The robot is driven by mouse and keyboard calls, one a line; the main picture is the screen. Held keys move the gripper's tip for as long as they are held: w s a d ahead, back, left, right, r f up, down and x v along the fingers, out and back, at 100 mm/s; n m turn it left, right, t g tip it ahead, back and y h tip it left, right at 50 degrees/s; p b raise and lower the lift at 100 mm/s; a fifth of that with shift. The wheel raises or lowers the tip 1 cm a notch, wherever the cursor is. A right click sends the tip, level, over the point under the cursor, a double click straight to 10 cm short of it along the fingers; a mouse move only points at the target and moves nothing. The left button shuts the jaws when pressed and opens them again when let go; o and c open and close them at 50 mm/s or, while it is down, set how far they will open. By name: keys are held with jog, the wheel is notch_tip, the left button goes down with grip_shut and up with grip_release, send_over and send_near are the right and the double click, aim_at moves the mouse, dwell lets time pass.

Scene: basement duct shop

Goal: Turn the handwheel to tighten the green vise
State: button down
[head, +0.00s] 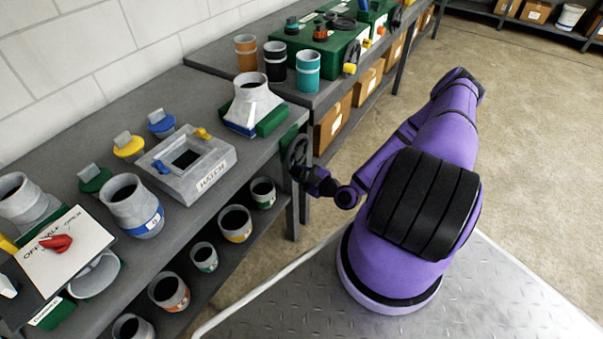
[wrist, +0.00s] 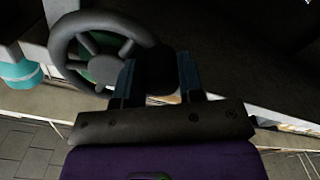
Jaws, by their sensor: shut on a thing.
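The green vise (head: 272,119) sits at the bench's front edge, partly hidden by a grey duct fitting (head: 250,92). Its dark handwheel (head: 297,148) stands off the bench edge, facing the aisle. In the wrist view the spoked handwheel (wrist: 68,38) fills the upper left, with green behind its hub. My gripper (head: 301,171) is at the wheel's lower rim. In the wrist view the two fingers of my gripper (wrist: 158,76) stand either side of a dark knob (wrist: 155,66) at the wheel's right edge, and they are shut on it.
A grey square fitting (head: 208,181), several round duct collars and colored dampers crowd the bench (head: 200,92). Cups stand on the shelf below. A second bench behind carries three cups and green cases (head: 325,57). The floor (head: 520,130) to the right is clear.

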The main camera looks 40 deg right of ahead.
aim_at(289, 165)
jog(key=m, duration=0.1)
jog(key=r+m, duration=0.1)
jog(key=a+m, duration=0.1)
jog(key=shift+s+r+m, duration=0.25)
jog(key=shift+s+m, duration=0.05)
jog(key=shift+m, duration=0.1)
jog(key=shift+a+r+m, duration=0.15)
jog(key=shift+r+m, duration=0.5)
jog(key=shift+m, duration=0.5)
jog(key=shift+a+r+m, duration=0.1)
jog(key=shift+r+m, duration=0.5)
jog(key=shift+m, duration=0.55)
jog(key=c, duration=0.7)
grip_release()
jog(key=shift+c, duration=0.2)
jog(key=shift+s, duration=0.1)
